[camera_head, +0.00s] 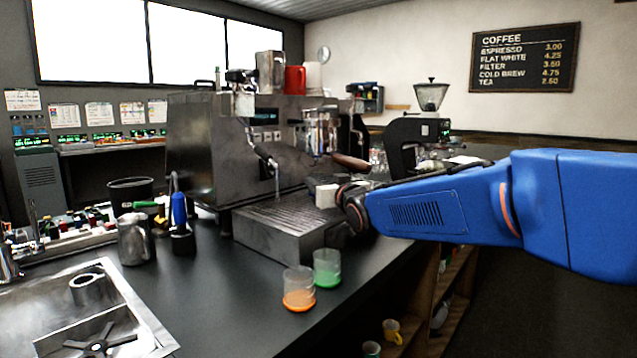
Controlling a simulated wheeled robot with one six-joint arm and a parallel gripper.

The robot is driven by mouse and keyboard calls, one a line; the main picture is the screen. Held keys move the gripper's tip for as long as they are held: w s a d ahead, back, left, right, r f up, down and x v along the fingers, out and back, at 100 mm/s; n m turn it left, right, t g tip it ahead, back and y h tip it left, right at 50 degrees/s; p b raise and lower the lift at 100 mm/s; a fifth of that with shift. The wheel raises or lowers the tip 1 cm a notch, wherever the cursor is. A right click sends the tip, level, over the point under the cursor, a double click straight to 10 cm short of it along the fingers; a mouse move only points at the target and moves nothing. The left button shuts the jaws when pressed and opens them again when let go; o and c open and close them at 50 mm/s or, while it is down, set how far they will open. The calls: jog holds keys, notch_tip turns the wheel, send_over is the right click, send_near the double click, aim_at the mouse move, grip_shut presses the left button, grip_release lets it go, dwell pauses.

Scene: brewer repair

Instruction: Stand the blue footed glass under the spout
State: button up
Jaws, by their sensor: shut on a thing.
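The espresso machine (195,150) stands on the dark counter, its group head (320,130) and handle (350,162) in front; I cannot clearly make out the spout below it. My gripper (325,194) reaches in from the right, low over the right part of the drip tray (275,222), below the handle. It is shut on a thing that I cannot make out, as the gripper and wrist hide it. I see no blue footed glass standing anywhere in this view. A thin wand (277,185) hangs left of the gripper.
An orange-bottomed glass (299,290) and a green-bottomed glass (327,268) stand before the drip tray. A metal pitcher (134,240) and a sink (60,315) are at left. A grinder (430,130) stands behind my arm. The counter front is mostly clear.

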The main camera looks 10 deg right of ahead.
jog(key=shift+f, duration=0.1)
jog(key=o, duration=1.1)
jog(key=shift+s, duration=0.25)
jog(key=s, duration=0.3)
jog(key=s+d, duration=0.1)
jog(key=s, duration=0.3)
jog(key=s+d, duration=0.1)
jog(key=s, duration=0.3)
jog(key=shift+s, duration=0.2)
